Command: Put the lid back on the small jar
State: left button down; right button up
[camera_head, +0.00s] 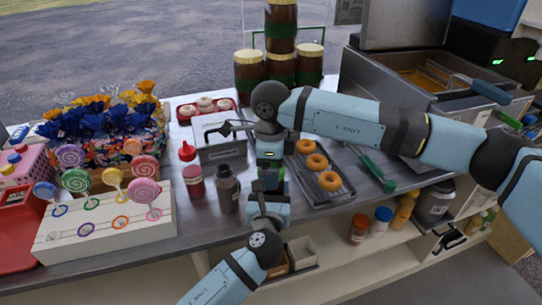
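My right gripper (270,170) points down over the middle of the counter, below its dark wrist. My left gripper (268,188) reaches up from below and meets it at almost the same spot. A small dark thing with green on it (280,179) shows between them; it may be the small jar, but the arms hide most of it. I cannot make out a loose lid. The fingers of both grippers are too small and covered to read. Larger brown jars with gold lids and green bands (249,72) stand stacked at the back.
A red sauce bottle (191,172) and a grey bottle (228,190) stand just left of the grippers. A doughnut tray (335,187) lies to the right, beside a green-handled tool (378,175). A lollipop stand (105,232) fills the left front. A fryer (395,90) stands back right.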

jog(key=c, duration=0.9)
jog(key=shift+c, duration=0.2)
jog(key=o, duration=1.1)
jog(key=shift+r, duration=0.1)
notch_tip(320, 180, up, 12)
jog(key=shift+f, duration=0.1)
pick_arm(q)
jog(key=shift+c, duration=0.7)
grip_release()
